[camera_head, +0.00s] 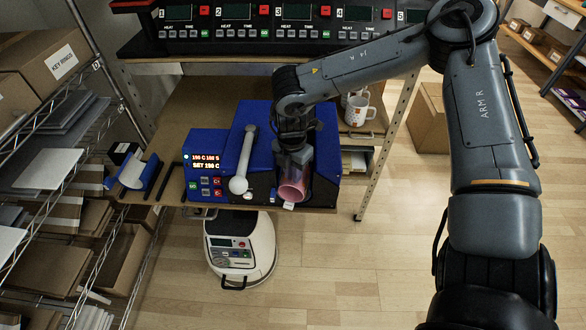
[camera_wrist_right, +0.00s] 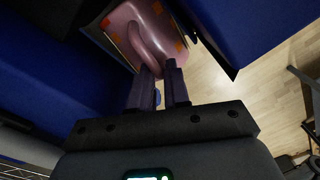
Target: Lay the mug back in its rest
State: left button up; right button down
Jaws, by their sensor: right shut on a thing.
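A pink mug (camera_head: 292,186) lies on its side at the front right of the blue mug press (camera_head: 325,150), its open end facing the front. My right gripper (camera_head: 295,160) reaches down over it. In the right wrist view the mug (camera_wrist_right: 128,30) shows its handle and orange patches, and my right gripper (camera_wrist_right: 159,72) is shut on the handle. Whether the mug touches the press is hard to tell. A blue cradle with a pale inside (camera_head: 135,173), which looks like the rest, stands empty at the left of the bench. My left gripper is out of view.
The press's pale lever (camera_head: 243,165) stands left of my right gripper, beside the lit control box (camera_head: 206,165). White printed mugs (camera_head: 358,108) stand behind at the right. The bench's front edge (camera_head: 230,208) is close. A wire shelf with boxes (camera_head: 60,180) borders the left.

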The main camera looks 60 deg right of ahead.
jog(key=s+a+b, duration=0.3)
jog(key=s+a, duration=0.2)
jog(key=a, duration=0.6)
jog(key=shift+s, duration=0.2)
dwell(1.5)
jog(key=shift+r, duration=0.25)
jog(key=shift+r+p, duration=1.6)
jog(key=shift+r, duration=0.8)
jog(key=shift+f, duration=0.15)
